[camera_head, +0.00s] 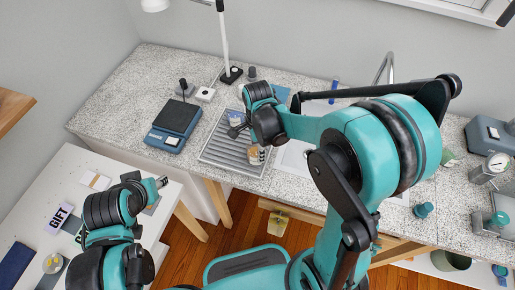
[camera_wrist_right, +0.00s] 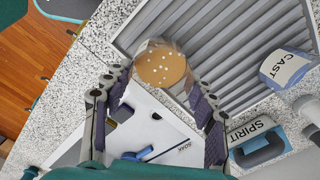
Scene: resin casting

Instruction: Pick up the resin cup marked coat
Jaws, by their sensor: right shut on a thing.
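My right gripper (camera_wrist_right: 160,83) is shut on a clear resin cup (camera_wrist_right: 160,64) holding amber resin with white specks. In the head view this cup (camera_head: 257,154) is just below my right wrist, at the drying rack's front right edge. It bears a label too small to read there, and the wrist view hides it. I cannot tell whether the cup touches the rack. A second cup, marked CAST (camera_wrist_right: 288,68), is over the rack, apart from my fingers. My left gripper (camera_head: 160,183) is over the white table at the left; its jaws are unclear.
The ridged grey rack (camera_head: 218,148) lies on the speckled counter. Counter space left of the scale is clear.

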